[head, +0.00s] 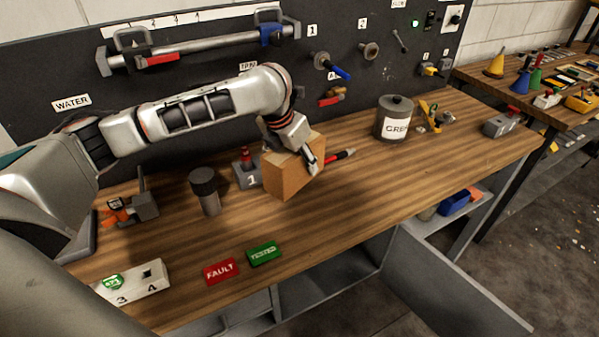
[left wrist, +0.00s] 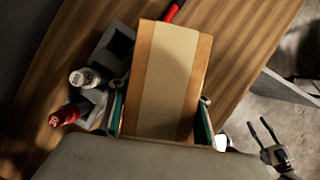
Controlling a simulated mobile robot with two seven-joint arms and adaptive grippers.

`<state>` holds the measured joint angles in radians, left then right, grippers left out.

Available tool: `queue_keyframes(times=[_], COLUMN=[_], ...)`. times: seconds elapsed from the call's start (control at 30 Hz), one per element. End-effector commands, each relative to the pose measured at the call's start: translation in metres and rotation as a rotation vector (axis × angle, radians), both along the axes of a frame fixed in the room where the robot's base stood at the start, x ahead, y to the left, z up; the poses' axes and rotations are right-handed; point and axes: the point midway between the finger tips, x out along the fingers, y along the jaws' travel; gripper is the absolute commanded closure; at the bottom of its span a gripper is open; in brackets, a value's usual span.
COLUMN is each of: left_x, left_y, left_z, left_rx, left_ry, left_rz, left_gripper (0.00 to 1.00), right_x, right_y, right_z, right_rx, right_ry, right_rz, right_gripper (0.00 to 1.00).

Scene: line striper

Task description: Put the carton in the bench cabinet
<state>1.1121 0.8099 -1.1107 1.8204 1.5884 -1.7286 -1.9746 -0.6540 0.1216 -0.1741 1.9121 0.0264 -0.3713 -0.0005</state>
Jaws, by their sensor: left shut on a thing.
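The brown carton (head: 288,178) is at the middle of the workbench. My left gripper (head: 311,162) is shut on it from above, with its fingers on opposite sides; I cannot tell whether its base touches the bench. In the left wrist view the carton (left wrist: 172,80) fills the space between the two fingers (left wrist: 158,120). The bench cabinet (head: 325,272) is under the worktop, and its grey door (head: 450,275) stands open; much of the inside is hidden by the worktop. My right gripper (left wrist: 262,133) appears in the left wrist view, over the floor, with its fingers apart.
A grey numbered block with a red top (head: 246,172) and a dark-capped cylinder (head: 205,190) stand left of the carton. A red-black pen-like tool (head: 340,156) lies just behind it. The GREASE can (head: 393,120) is further right. FAULT (head: 221,271) and TESTED (head: 263,254) signs lie near the front edge.

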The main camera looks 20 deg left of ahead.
Motion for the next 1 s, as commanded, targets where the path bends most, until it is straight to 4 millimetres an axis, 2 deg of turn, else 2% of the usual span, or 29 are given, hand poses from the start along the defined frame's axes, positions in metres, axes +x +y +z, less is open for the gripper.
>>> queue_keyframes(times=[0.33,0.73,0.77,0.8,1.0], left_x=[0.0,0.0,0.0,0.0,0.0], left_y=[0.0,0.0,0.0,0.0,0.0], left_z=[-0.04,-0.045,-0.046,-0.046,-0.045], left_rx=[-0.001,-0.001,0.001,0.001,0.0], left_ry=[0.0,-0.002,0.0,0.0,0.0], left_rz=[0.001,0.0,0.0,0.0,0.0], left_gripper=[0.85,0.85,0.49,0.45,0.45], right_x=[0.0,0.0,0.0,0.0,0.0], right_y=[0.0,-0.001,-0.001,-0.001,-0.001], right_z=[0.001,0.0,0.0,0.0,0.0], right_rx=[0.0,0.0,0.0,0.0,0.0], right_ry=[0.0,0.002,0.002,0.002,0.002], right_rz=[0.0,-0.005,-0.005,-0.005,-0.005], right_gripper=[0.6,0.6,0.6,0.6,0.6])
